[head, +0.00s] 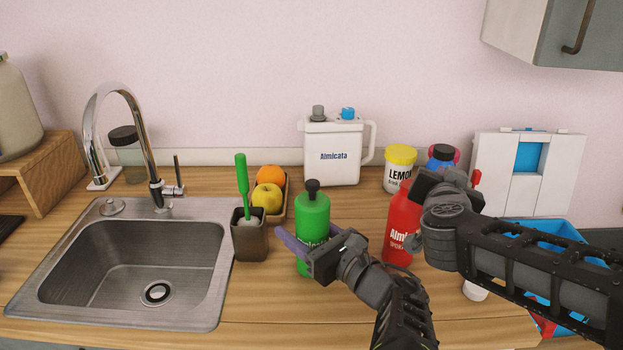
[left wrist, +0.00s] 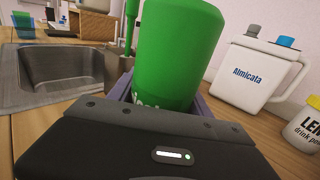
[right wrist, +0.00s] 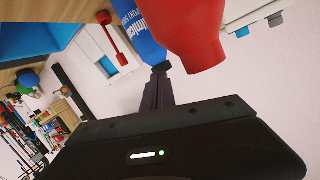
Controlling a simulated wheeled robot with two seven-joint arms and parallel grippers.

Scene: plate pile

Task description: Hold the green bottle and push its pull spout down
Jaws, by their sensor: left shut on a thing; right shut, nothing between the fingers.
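The green bottle (head: 312,218) stands upright on the counter, right of the sink. Its dark pull spout (head: 312,187) sticks up from the top. My left gripper (head: 297,248) is shut around the bottle's lower body. In the left wrist view, the green bottle (left wrist: 178,50) sits between the fingers, with its top out of frame. My right gripper (right wrist: 160,85) is shut and empty.
The brush holder (head: 249,242) with a green brush stands just left of the green bottle, by the fruit tray (head: 284,210). A white jug (head: 333,160) stands behind. A yellow-lidded jar (head: 399,168) and blue bottle (head: 440,157) stand behind my right arm. The sink (head: 215,290) is left.

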